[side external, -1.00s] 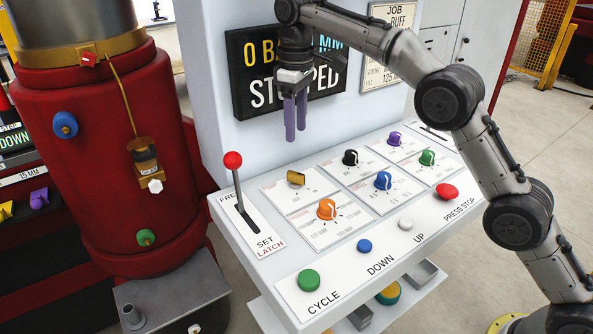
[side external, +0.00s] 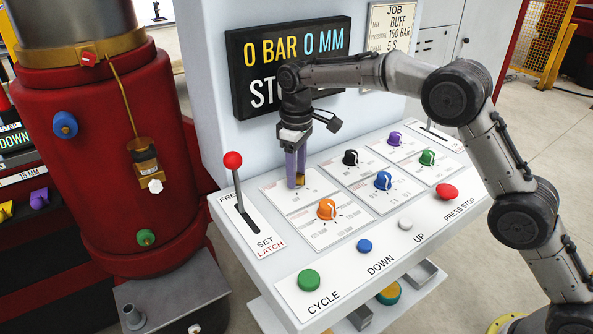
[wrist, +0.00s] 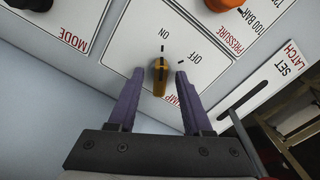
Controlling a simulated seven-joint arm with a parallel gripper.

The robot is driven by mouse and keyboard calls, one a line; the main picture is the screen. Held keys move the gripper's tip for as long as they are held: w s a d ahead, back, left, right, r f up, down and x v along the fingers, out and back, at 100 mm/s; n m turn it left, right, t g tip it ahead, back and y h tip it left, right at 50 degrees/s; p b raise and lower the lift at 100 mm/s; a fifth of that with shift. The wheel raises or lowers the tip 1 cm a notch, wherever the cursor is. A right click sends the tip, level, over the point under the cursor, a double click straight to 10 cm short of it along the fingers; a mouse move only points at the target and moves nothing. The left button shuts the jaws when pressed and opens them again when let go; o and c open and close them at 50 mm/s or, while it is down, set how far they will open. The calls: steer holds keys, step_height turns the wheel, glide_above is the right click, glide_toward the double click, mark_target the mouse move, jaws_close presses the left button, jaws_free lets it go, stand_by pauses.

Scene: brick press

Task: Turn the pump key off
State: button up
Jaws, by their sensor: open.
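The yellow pump key (wrist: 159,77) sits on its white plate on the console, between the two purple fingers of my gripper (wrist: 156,76) in the wrist view. The fingers are open, with a gap on each side of the key. The key's long axis lines up roughly with the ON mark; the OFF mark lies to its right in the wrist view. In the side external view my gripper (side external: 297,182) is lowered over the key (side external: 301,180), which its fingers mostly hide.
An orange knob (side external: 326,209) is close in front of the key. Black (side external: 350,157) and blue (side external: 383,180) knobs are to the right. A red-topped lever (side external: 233,160) stands to the left. The display (side external: 290,62), partly hidden by my arm, reads 0 BAR 0 MM.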

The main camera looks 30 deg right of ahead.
jaws_close()
steer(key=shift+m, duration=0.3)
stand_by(0.3)
steer(key=m, duration=1.1)
stand_by(0.3)
steer(key=shift+m, duration=0.3)
jaws_free()
steer(key=shift+a, duration=0.1)
